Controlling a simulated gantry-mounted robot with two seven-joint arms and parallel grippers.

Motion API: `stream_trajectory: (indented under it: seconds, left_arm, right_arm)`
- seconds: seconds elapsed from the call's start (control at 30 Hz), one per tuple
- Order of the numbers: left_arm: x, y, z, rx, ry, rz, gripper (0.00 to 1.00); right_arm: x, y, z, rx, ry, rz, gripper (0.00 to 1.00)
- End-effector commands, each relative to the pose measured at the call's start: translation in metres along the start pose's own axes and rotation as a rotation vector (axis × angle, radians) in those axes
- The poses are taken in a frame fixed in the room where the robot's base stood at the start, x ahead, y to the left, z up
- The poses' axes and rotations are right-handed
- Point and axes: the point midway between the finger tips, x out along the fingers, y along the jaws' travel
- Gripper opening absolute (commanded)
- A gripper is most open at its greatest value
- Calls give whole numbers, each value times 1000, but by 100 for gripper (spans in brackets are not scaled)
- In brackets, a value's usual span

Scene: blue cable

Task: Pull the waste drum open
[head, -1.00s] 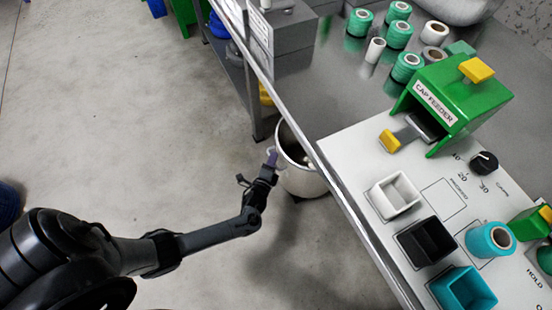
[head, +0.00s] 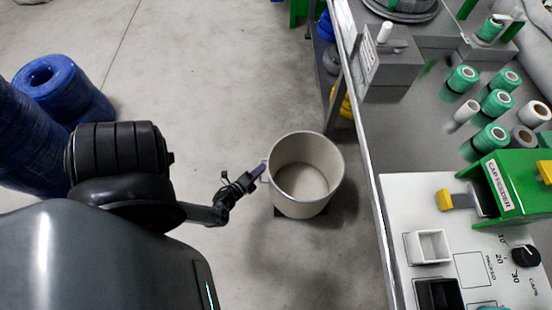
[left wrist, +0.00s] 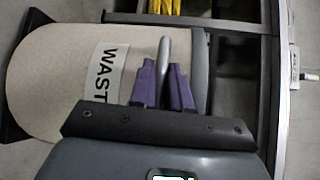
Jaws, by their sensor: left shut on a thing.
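The waste drum (head: 300,203) is a pale, round, open-topped bin on the floor in the head view, clear of the bench edge, with an empty-looking inside. In the left wrist view its side (left wrist: 62,72) carries a label reading "WAST", the rest of it hidden, and a grey handle (left wrist: 163,55) stands out near its rim. My left gripper (head: 262,171) is at the left side of the drum's rim. Its purple fingers (left wrist: 162,85) are shut on the handle in the left wrist view. My right gripper is in neither view.
The grey workbench (head: 372,165) runs along the right, with a green cap feeder (head: 520,180) and several green spools on it. Blue cable coils (head: 62,90) stand at the left. The floor (head: 215,75) between them is open.

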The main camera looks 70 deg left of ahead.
Motion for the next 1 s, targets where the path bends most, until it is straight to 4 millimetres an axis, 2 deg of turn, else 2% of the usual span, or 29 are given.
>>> stream_trajectory:
  seconds: [0.1,0.23,0.67,0.7,0.8,1.0]
  left_arm:
    - [-12,6,13,2,-4,7,0]
    - [-18,8,19,1,-4,8,0]
    - [-20,10,21,1,-3,9,0]
    - [-20,10,21,1,-3,10,23]
    - [-20,9,21,0,-2,8,36]
    - [-20,8,20,0,-1,5,36]
  right_arm:
    - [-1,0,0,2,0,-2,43]
    - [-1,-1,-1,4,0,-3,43]
    - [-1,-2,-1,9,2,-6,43]
    - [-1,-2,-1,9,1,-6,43]
    - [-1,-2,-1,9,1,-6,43]
    - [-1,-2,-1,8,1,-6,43]
